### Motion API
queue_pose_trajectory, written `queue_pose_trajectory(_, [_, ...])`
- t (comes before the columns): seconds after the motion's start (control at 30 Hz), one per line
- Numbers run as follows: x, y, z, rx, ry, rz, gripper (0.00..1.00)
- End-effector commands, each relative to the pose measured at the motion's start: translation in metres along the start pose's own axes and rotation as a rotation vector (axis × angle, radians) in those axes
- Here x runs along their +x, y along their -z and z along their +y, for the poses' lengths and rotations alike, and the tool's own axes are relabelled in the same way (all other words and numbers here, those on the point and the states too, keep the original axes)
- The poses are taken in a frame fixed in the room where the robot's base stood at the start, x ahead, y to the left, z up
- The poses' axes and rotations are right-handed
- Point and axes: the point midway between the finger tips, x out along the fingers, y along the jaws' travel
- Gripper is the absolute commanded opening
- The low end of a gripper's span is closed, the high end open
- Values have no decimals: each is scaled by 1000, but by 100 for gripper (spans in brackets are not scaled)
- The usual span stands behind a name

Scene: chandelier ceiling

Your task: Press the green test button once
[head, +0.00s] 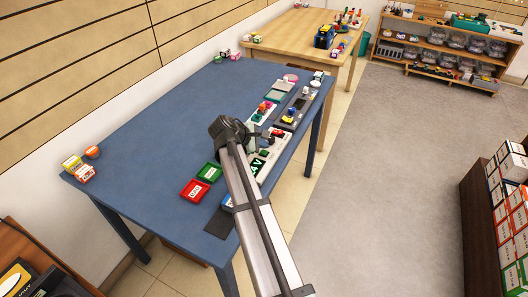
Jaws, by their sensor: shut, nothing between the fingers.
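A pale panel (270,160) with large dark green letters lies near the right edge of the blue table, partly behind my arm. A small dark green patch (263,153) shows on it; at this size I cannot tell whether it is the green test button. My gripper (249,132) is at the dark end of my arm, above the table beside the panel. It is shut and empty. The fingertips are small and partly hidden, and I cannot tell whether they touch anything.
Other panels with coloured parts, such as a dark one (292,114), line the table's right edge. The middle of the blue table (160,130) is clear. Small boxes (76,168) stand at its left corner.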

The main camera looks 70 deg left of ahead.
Motion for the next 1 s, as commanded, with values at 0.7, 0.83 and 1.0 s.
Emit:
queue_pose_trajectory(0.7, [6, 4, -4, 0, 0, 0, 0])
queue_pose_trajectory(0.83, [6, 4, -4, 0, 0, 0, 0])
queue_pose_trajectory(1.0, [7, 5, -5, 0, 0, 0, 0])
